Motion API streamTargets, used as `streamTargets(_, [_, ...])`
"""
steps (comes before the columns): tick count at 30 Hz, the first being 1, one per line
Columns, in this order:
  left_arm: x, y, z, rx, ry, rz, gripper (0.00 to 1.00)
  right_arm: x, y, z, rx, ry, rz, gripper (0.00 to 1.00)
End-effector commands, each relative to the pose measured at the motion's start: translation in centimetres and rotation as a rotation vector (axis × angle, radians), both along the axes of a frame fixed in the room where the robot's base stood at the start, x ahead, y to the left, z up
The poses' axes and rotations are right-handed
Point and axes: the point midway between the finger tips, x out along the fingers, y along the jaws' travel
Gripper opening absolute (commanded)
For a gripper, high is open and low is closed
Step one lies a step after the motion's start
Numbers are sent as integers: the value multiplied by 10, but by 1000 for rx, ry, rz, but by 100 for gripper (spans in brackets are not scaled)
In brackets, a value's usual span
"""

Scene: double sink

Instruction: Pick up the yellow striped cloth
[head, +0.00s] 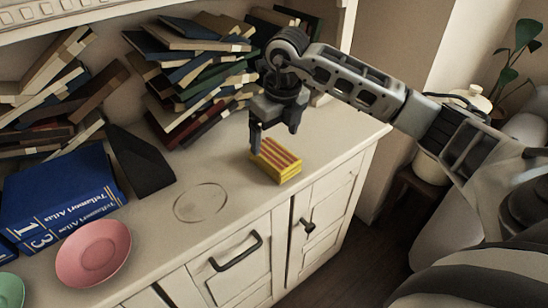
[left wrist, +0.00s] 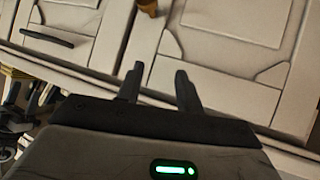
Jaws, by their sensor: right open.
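The yellow striped cloth (head: 276,161) has red stripes and looks like a thick folded block. It lies on the countertop near the front edge, right of centre in the head view. My right gripper (head: 272,138) is open and points down, just above and behind the cloth. One finger is close to the cloth's left end; I cannot tell whether it touches. My left gripper (left wrist: 159,82) is open and empty in the left wrist view, facing cabinet doors.
Leaning books (head: 190,75) crowd the back of the counter (head: 225,180). A blue atlas (head: 62,192), a pink bowl (head: 93,252) and a dark wedge-shaped object (head: 137,160) stand left. Black handles (head: 236,252) project from the cabinet front.

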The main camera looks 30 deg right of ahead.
Motion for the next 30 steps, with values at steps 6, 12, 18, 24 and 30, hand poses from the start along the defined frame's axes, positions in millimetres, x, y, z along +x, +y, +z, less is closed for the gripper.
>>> streamTargets(6, [0, 0, 1, 1, 0, 1, 36, 1, 1, -16, 2, 2, 1, 87])
streamTargets(12, [-1, 1, 3, 7, 2, 0, 36, 1, 0, -45, 1, 5, 1, 87])
streamTargets(18, [-2, 1, 0, 11, 8, -1, 36, 5, 0, -64, 3, 0, 1, 87])
streamTargets(24, [-1, 1, 0, 10, 7, -1, 36, 6, 0, -64, 2, -1, 2, 87])
streamTargets(30, [-1, 1, 0, 10, 6, -1, 36, 6, 0, -64, 2, -1, 1, 40])
